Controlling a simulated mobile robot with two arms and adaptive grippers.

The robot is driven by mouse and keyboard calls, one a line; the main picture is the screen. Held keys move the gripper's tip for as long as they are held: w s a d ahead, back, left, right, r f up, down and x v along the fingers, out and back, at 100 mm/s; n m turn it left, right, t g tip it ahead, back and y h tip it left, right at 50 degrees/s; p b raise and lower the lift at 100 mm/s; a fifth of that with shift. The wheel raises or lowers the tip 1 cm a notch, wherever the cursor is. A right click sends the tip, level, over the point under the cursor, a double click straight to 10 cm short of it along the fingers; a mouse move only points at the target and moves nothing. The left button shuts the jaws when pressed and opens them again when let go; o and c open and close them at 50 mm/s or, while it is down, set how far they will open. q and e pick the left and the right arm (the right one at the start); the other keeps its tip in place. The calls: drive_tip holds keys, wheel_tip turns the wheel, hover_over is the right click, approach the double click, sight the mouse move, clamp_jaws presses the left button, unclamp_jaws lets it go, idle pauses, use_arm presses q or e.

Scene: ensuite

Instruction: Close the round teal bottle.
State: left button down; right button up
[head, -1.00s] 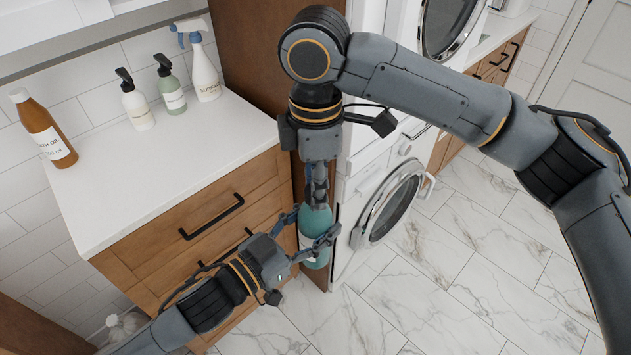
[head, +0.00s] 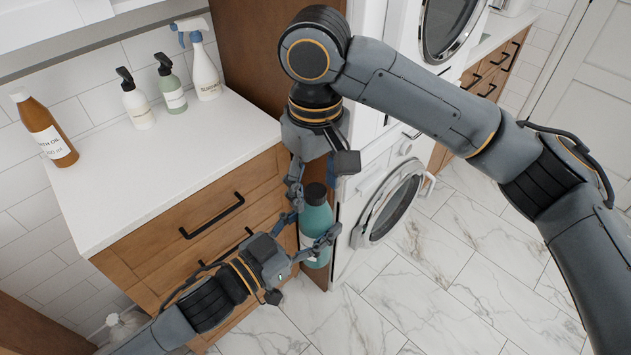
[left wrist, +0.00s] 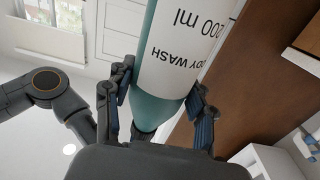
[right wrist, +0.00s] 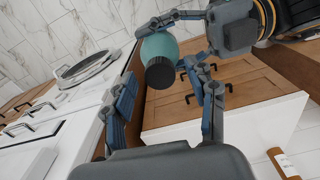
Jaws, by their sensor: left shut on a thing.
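The round teal bottle (head: 317,222), with a white label, is upright in front of the wooden cabinet. My left gripper (head: 316,234) is shut around its body; the left wrist view shows the fingers on both sides of the bottle (left wrist: 158,108). A black cap (head: 316,194) sits on top of the bottle, and it also shows in the right wrist view (right wrist: 159,73). How tightly it is seated cannot be told. My right gripper (head: 314,178) is open and empty just above the cap, its fingers spread to either side of it.
A white counter (head: 150,180) holds a brown bottle (head: 45,132), two pump bottles (head: 138,105) and a spray bottle (head: 205,75). A white front-loading machine (head: 385,210) stands close right of the teal bottle. The marble floor (head: 450,270) is clear.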

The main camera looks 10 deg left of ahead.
wheel_tip(320, 180, up, 12)
idle(0.6)
drive_tip(key=shift+f, duration=0.1)
idle(0.4)
